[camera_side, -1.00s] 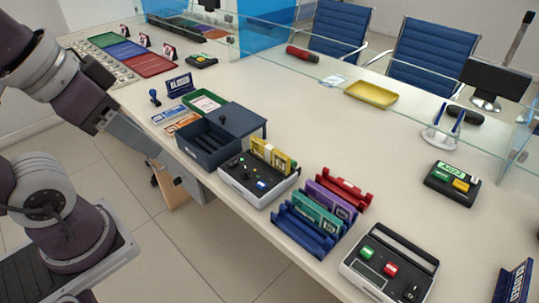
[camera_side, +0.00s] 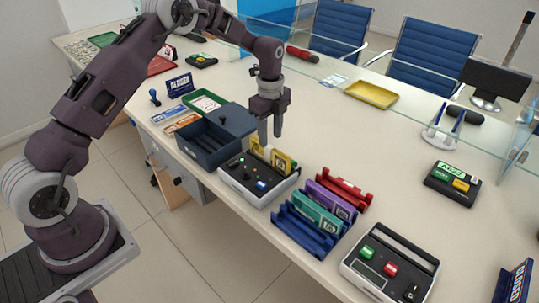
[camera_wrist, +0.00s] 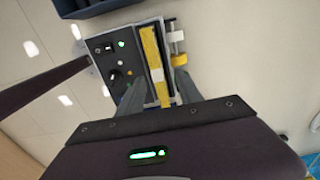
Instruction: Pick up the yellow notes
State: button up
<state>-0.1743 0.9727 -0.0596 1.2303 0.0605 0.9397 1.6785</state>
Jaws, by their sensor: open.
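The yellow notes (camera_side: 282,161) stand on edge at the back of a grey-and-black counting machine (camera_side: 243,185). In the wrist view they form a narrow yellow strip (camera_wrist: 149,48) with a pale band, lying in the machine's slot. My gripper (camera_side: 270,138) points down just above the notes and hides part of them in the side view. It is open and empty. In the wrist view its two fingers (camera_wrist: 160,80) are on either side of the strip. Whether the fingertips reach down beside the notes is hard to tell.
A dark blue box (camera_side: 208,148) is left of the machine. A blue rack (camera_side: 297,233) with teal and purple notes and a red holder (camera_side: 346,184) stand to the right. Another button device (camera_side: 391,268) is at the front right.

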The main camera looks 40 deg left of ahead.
aim_at(269, 147)
jog(key=f, duration=0.6)
jog(key=shift+s+d+f, duration=0.1)
jog(key=shift+s, duration=0.15)
grip_shut()
